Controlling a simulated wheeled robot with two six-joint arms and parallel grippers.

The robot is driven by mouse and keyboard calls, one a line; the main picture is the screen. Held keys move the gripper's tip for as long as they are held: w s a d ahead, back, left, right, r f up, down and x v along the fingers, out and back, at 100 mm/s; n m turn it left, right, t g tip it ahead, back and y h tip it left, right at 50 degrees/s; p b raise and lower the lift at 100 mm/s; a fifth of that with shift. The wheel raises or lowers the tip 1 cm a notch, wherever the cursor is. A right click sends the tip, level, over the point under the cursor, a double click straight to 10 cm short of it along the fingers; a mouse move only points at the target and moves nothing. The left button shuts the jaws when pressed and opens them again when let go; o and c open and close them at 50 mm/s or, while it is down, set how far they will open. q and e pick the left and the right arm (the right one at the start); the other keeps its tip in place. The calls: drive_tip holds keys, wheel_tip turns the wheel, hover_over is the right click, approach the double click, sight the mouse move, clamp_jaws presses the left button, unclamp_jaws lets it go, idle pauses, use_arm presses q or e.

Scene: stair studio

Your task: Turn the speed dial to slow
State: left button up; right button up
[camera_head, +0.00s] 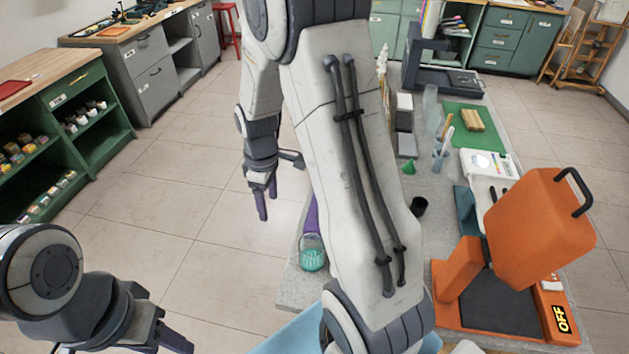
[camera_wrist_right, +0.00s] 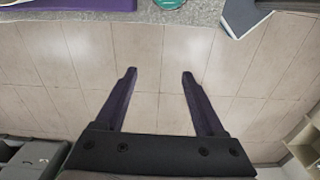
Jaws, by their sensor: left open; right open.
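I cannot make out a speed dial in either view. An orange machine (camera_head: 535,235) with an "OFF" label stands at the right of the worktop in the head view. A white device (camera_head: 487,163) with a pale round spot lies behind it; I cannot tell if that spot is a dial. My right gripper (camera_head: 272,190) is open and empty over the floor, left of the worktop; its spread fingers show in the right wrist view (camera_wrist_right: 159,76). My left gripper (camera_head: 165,340) is open at the bottom left, apart from everything, partly cut off by the frame.
My right arm hides the middle of the grey worktop (camera_head: 292,290). A black cup (camera_head: 419,206) and tool holder (camera_head: 440,157) stand beyond. Open floor lies left; a green cabinet (camera_head: 90,125) stands farther left.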

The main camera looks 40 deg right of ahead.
drive_tip(key=s+d+f+p, duration=0.1)
drive_tip(key=d+f+p, duration=0.1)
drive_tip(key=d, duration=0.6)
drive_tip(key=d+f+p, duration=0.2)
drive_tip(key=d, duration=0.6)
wheel_tip(320, 180, down, 8)
drive_tip(key=p, duration=0.3)
drive_tip(key=shift+d+f, duration=0.15)
drive_tip(key=shift+f, duration=0.1)
use_arm(q)
wheel_tip(320, 180, up, 10)
drive_tip(key=shift+s+f, duration=0.15)
drive_tip(key=shift+f, duration=0.05)
use_arm(e)
drive_tip(key=shift+f, duration=0.9)
clamp_jaws()
